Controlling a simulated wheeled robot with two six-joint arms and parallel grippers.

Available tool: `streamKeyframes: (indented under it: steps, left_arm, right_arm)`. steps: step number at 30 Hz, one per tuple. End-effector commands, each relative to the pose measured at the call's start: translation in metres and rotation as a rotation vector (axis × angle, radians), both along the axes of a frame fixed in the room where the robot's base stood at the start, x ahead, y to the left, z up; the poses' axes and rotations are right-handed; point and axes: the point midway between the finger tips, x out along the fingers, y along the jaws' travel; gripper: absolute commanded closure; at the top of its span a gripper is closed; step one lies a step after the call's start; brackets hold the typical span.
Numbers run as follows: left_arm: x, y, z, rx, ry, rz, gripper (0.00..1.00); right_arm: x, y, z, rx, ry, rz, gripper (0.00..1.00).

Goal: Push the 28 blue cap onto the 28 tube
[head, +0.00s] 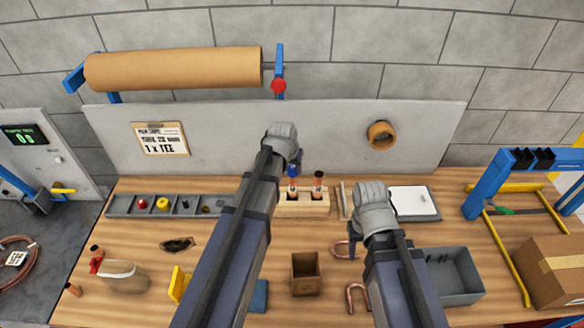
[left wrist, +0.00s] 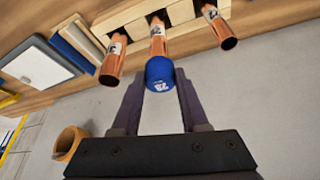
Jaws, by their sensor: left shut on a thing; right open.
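The blue cap (left wrist: 160,75), printed with a white 28, is held between the fingers of my left gripper (left wrist: 158,92). It also shows in the head view (head: 292,170). The cap is at the open end of the middle copper tube (left wrist: 158,40), in line with it and seemingly touching; I cannot tell whether it is seated. The tubes stand in a wooden rack (head: 314,205); another tube (head: 318,182) stands to the right in the head view. The left wrist view shows three tubes; their labels are too small to read surely. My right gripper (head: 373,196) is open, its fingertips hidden.
A parts tray (head: 122,206) with red and yellow caps lies left of the rack. A wooden box (head: 306,274), copper bends (head: 357,297) and a grey bin (head: 458,275) are in front. A white pad (head: 413,202) lies right. A wall panel (head: 330,135) stands behind.

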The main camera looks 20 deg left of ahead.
Motion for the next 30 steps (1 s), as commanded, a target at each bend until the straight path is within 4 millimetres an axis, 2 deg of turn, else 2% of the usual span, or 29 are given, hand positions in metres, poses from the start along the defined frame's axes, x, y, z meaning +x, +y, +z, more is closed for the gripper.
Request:
streamKeyframes:
  steps: [30]
  left_arm:
    - [0.000, 0.000, -0.026, 0.000, 0.000, 0.000, 1.00]
  right_arm:
    - [0.000, 0.000, -0.026, 0.000, 0.000, 0.000, 0.50]
